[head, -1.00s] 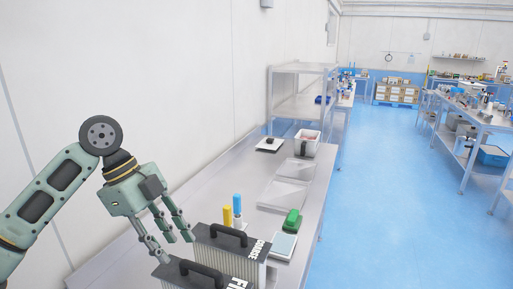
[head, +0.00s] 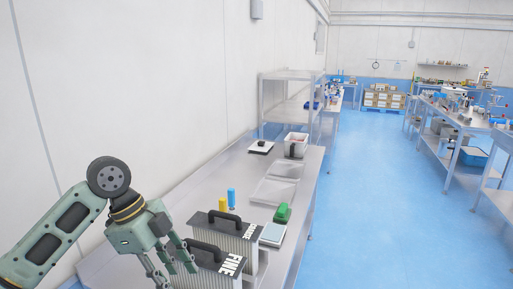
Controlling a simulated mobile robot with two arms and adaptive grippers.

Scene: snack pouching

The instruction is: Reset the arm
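My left gripper (head: 170,262) hangs at the lower left of the head view with its fingers pointing down, beside the near box marked FINE (head: 218,265). The fingers look spread apart, with nothing seen between them. Their tips come close to the box, and I cannot tell whether they touch it. My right gripper is out of view.
A second ribbed box (head: 232,232) with a black handle stands behind the FINE one. Yellow (head: 223,205) and blue (head: 231,197) cylinders, a green object (head: 283,212), clear trays (head: 275,191) and a white bin (head: 296,145) stand along the metal table (head: 203,195).

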